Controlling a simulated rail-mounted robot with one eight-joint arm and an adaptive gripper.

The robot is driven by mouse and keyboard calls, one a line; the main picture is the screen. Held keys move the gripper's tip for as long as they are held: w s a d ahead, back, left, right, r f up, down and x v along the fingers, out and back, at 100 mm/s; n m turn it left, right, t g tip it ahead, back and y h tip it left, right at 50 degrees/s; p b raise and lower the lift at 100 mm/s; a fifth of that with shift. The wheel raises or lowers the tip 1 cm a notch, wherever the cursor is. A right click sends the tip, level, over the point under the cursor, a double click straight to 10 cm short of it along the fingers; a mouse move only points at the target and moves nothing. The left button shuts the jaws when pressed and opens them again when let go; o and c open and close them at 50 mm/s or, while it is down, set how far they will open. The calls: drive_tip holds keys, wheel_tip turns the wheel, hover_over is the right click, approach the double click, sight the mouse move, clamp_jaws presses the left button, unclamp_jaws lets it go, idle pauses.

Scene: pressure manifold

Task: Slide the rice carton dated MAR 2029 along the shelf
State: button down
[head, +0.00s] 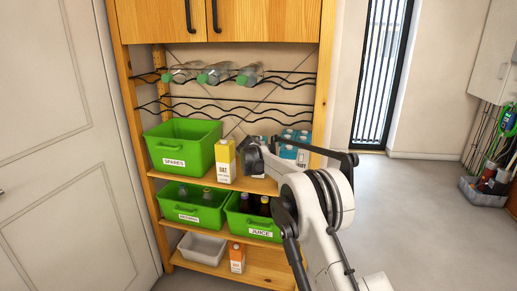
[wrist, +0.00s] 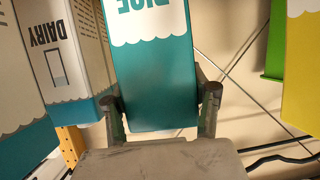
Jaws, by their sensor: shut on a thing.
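A teal and white carton (wrist: 155,85) with upside-down RICE lettering fills the middle of the wrist view. My gripper (wrist: 160,108) is shut on it, one finger on each side. No date shows on the visible face. I cannot tell there which one is held.
A DAIRY carton (wrist: 65,50) stands close beside the held carton in the wrist view. A yellow OAT carton (head: 225,160) and a green SPARES bin (head: 180,147) stand left on the same shelf. A wire bottle rack (head: 215,105) is above. Green bins (head: 190,208) are below.

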drive_tip(key=shift+w+d+p, duration=0.15)
drive_tip(key=shift+w+d, duration=0.05)
drive_tip(key=shift+w, duration=0.75)
drive_tip(key=shift+w+d+p, duration=0.1)
drive_tip(key=shift+w+d, duration=0.05)
drive_tip(key=shift+w, duration=0.75)
drive_tip(key=shift+w+d+p, duration=0.15)
drive_tip(key=shift+w+d, duration=0.05)
drive_tip(key=shift+w, duration=0.75)
drive_tip(key=c, duration=0.6)
unclamp_jaws()
